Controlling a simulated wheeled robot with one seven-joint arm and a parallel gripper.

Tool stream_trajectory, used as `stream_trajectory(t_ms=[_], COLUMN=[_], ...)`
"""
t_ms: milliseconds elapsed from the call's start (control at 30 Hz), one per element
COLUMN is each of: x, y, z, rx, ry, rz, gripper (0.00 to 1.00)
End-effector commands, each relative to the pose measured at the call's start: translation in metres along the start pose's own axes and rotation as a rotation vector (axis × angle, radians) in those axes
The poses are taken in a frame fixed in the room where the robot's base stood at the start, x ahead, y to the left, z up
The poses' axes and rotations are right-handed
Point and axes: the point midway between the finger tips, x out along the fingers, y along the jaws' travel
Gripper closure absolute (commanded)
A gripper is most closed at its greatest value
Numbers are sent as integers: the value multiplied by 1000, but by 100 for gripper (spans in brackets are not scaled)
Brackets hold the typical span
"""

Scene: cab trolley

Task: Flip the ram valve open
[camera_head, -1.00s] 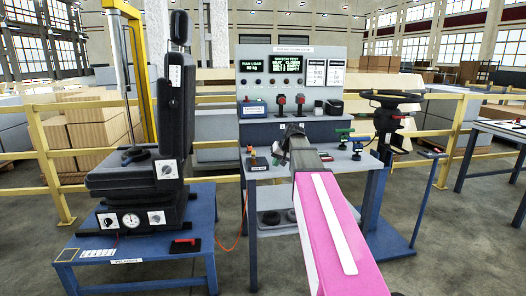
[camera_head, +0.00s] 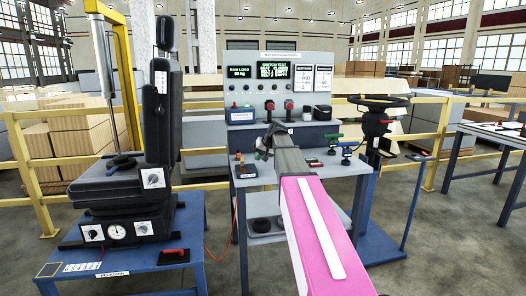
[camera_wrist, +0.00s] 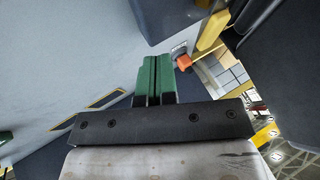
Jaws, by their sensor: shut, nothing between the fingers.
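My gripper (camera_head: 262,154) is over the left part of the blue-grey workbench (camera_head: 275,175). In the wrist view its green fingers (camera_wrist: 155,78) are together with nothing between them. A small orange-red handle (camera_wrist: 183,62) on a pale block lies just beyond the fingertips, apart from them in the picture. In the head view a small red-topped lever unit (camera_head: 239,160) stands on the bench's left front corner, left of my gripper. I cannot tell for sure which control is the ram valve, as no readable label names it.
Two red knobs (camera_head: 289,106) stand on the raised shelf under the display panel (camera_head: 278,75). Green- and blue-handled valves (camera_head: 346,150) and a black handwheel (camera_head: 378,101) are to the right. A black seat rig (camera_head: 155,150) stands left on a blue platform (camera_head: 185,235).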

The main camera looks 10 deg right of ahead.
Motion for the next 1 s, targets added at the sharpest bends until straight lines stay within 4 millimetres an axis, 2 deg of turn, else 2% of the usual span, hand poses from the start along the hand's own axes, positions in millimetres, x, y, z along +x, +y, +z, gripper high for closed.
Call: stream_trajectory(t_ms=[67, 200, 433, 833, 1000], x=[15, 22, 29, 29, 22], y=[0, -21, -34, -34, -19], z=[0, 0, 0, 0, -3], rx=[0, -1, -1, 0, 3], ry=[-2, -1, 0, 0, 0], rz=[0, -1, 0, 0, 1], gripper=[100, 100, 100, 100, 100])
